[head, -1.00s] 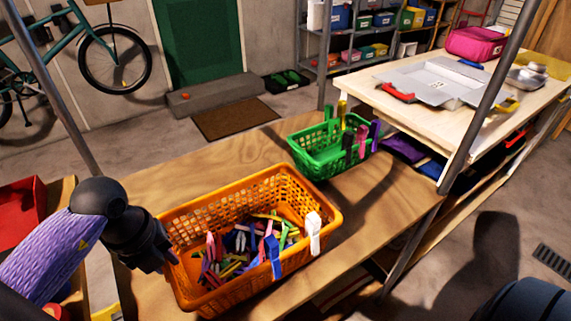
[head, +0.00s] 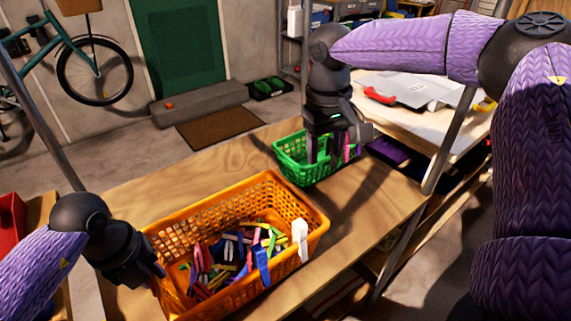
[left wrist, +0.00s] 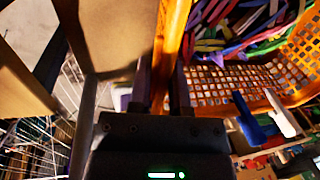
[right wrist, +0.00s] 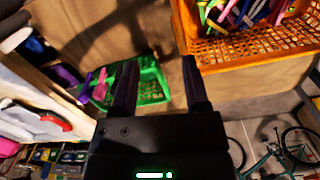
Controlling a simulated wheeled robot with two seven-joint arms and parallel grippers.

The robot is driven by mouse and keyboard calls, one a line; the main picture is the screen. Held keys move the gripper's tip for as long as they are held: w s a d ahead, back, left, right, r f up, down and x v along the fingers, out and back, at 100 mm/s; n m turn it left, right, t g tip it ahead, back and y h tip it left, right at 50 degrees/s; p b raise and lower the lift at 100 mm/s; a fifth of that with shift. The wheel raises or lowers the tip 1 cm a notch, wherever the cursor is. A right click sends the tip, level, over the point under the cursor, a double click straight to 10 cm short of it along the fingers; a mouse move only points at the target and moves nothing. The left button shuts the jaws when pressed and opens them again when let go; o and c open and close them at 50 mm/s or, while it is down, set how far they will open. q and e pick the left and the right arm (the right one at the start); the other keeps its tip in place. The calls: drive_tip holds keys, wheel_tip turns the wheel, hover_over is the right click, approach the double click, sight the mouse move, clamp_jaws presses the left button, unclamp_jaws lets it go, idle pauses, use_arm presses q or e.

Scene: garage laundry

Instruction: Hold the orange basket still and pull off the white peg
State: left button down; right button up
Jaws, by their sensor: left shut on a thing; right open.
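The orange basket (head: 218,207) stands on the wooden bench, full of mixed coloured pegs. The white peg (head: 300,238) is clipped upright on its right-hand rim; it also shows in the left wrist view (left wrist: 281,115). A blue peg (head: 262,262) is clipped on the same rim, nearer me. My left gripper (head: 158,277) is shut on the basket's left end wall, one finger on each side of it (left wrist: 160,85). My right gripper (head: 324,156) is open, fingers down, in front of the green basket in the head view and apart from the white peg.
The green basket (head: 291,160) with pegs on its rim stands farther back on the bench (head: 150,190), partly hidden by my right gripper. A metal post (head: 455,135) rises at the bench's right edge.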

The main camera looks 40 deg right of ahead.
sight(299, 222)
drive_tip(key=s+a+r+n+g, duration=0.2)
drive_tip(key=a, duration=0.7)
drive_tip(key=x, duration=1.1)
drive_tip(key=shift+s+a, duration=0.3)
clamp_jaws()
drive_tip(key=shift+s+r+v, duration=0.1)
drive_tip(key=shift+s+v, duration=0.2)
drive_tip(key=shift+v, duration=1.1)
drive_tip(key=shift+s+r+v, duration=0.1)
drive_tip(key=shift+s+v, duration=0.2)
drive_tip(key=shift+v, duration=1.05)
drive_tip(key=shift+s+v, duration=0.35)
drive_tip(key=shift+v, duration=1.05)
drive_tip(key=shift+d, duration=0.15)
